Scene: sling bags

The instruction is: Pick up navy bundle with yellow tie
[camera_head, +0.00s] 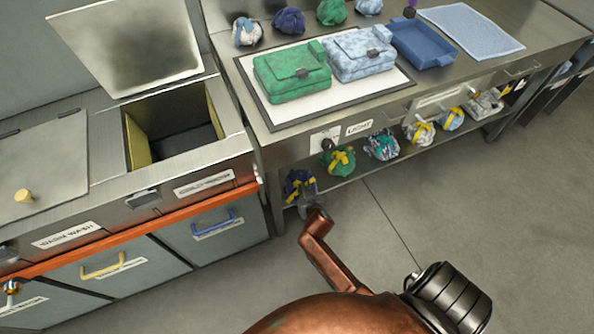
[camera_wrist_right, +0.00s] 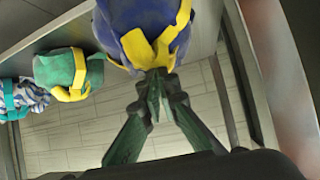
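The navy bundle with yellow tie (camera_head: 296,184) is at the left end of the low shelf under the counter in the head view. It fills the top middle of the right wrist view (camera_wrist_right: 140,22), with its yellow straps facing me. My right gripper (camera_head: 308,203) is at the bundle's lower right in the head view. In the wrist view its fingertips (camera_wrist_right: 156,76) are drawn together at the lower end of the yellow tie and look shut on it. The fingertips partly hide the tie's end. My left gripper is not in view.
A green bundle with yellow tie (camera_head: 338,161) and a striped bundle with teal tie (camera_head: 382,146) sit farther right on the shelf. The counter above holds a green bag (camera_head: 292,72), a pale blue bag (camera_head: 358,52) and a blue tray (camera_head: 424,45). An open-lidded bin (camera_head: 174,125) stands left.

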